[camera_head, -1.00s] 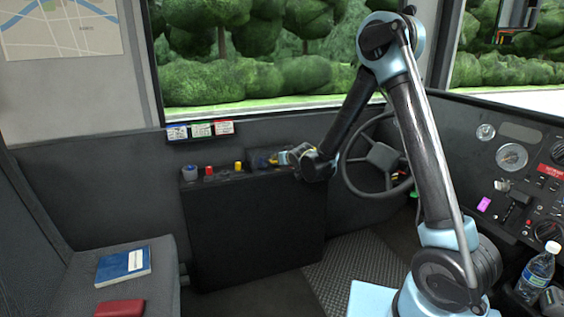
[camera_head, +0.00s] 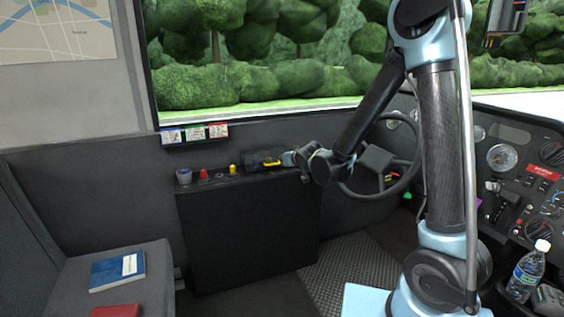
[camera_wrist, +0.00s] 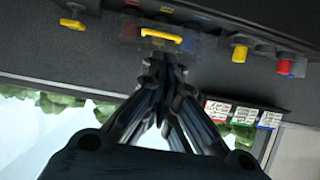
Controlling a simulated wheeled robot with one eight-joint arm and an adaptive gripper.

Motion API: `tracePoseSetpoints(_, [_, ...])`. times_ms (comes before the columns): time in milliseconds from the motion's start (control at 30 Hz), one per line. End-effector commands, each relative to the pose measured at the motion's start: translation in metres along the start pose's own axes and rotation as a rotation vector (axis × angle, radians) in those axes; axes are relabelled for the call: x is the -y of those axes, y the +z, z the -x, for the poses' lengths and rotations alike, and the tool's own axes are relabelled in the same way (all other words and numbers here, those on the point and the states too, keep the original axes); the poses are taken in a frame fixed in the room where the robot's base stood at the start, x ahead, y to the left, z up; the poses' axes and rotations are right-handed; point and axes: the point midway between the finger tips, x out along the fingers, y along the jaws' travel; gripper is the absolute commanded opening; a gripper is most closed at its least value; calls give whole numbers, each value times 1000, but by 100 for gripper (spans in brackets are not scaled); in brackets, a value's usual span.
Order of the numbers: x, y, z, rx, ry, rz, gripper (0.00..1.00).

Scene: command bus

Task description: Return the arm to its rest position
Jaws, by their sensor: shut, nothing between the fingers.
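My arm reaches from the lower right of the head view, up to a high elbow and down toward the side ledge. My gripper (camera_head: 289,158) is at the right end of the ledge, near a dark case with a yellow handle (camera_head: 263,162). In the wrist view my gripper's fingers (camera_wrist: 164,62) are together and nothing shows between them. The case's yellow handle (camera_wrist: 161,35) lies just beyond the fingertips there. I cannot tell whether the fingers touch the case.
The steering wheel (camera_head: 380,160) is close behind my forearm. A red button (camera_head: 204,175) and a yellow knob (camera_head: 232,169) stand on the ledge. The dashboard (camera_head: 520,165) and a bottle (camera_head: 527,270) are at right. A seat (camera_head: 150,290) with a blue book (camera_head: 117,270) is at left.

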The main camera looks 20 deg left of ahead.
Motion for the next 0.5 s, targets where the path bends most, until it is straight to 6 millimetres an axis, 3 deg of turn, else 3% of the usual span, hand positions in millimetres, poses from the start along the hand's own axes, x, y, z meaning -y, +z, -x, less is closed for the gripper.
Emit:
tracePoseSetpoints(167, [-4,2,10,4,5,-1,0])
tracePoseSetpoints(267, [-18,2,18,21,25,-7,0])
tracePoseSetpoints(500, [-90,8,64,123,131,-42,0])
